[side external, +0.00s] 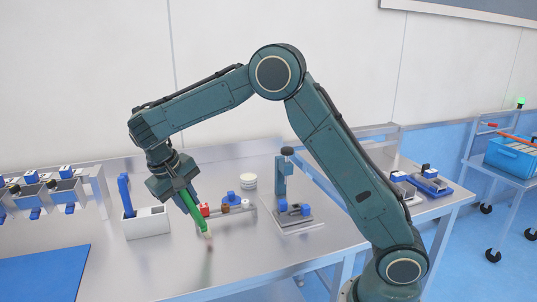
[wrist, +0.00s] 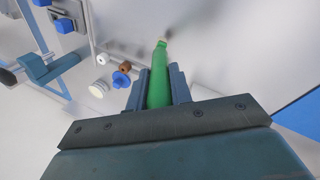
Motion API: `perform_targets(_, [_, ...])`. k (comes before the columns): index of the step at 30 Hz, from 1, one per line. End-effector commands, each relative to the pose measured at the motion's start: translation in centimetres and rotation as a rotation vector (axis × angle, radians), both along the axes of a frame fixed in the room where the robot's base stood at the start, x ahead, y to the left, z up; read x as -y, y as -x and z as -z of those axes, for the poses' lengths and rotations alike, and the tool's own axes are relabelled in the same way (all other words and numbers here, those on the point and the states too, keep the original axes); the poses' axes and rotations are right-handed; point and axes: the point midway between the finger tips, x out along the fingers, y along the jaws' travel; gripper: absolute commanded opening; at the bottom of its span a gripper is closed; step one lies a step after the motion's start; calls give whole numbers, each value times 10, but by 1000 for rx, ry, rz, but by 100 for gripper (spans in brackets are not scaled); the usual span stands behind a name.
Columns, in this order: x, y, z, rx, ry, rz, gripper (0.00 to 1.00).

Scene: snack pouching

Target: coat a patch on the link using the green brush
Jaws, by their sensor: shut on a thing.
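My gripper (side external: 187,193) is shut on the green brush (side external: 195,213) and holds it tilted, tip down, over the bare metal table. The brush has a pale tip near the tabletop; whether it touches is unclear. In the wrist view the brush (wrist: 158,82) sits between the two fingers (wrist: 157,92) and points away from the camera. I cannot tell which thing is the link.
A white box (side external: 147,224) with a blue upright tool (side external: 125,191) stands left of the brush. A press-like stand (side external: 283,181) is at the right, and a white round stack (side external: 249,181) stands behind the rack. A blue mat (side external: 42,273) lies front left. The front middle tabletop is clear.

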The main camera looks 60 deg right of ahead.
Motion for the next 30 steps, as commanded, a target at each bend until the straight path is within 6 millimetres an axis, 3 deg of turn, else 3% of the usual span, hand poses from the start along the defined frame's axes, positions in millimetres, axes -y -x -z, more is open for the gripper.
perform_targets(5, [20,2,-9,8,-17,4,0])
perform_targets(17, [97,23,-45,36,-98,-12,0])
perform_targets(30, [179,73,-90,63,-196,-55,0])
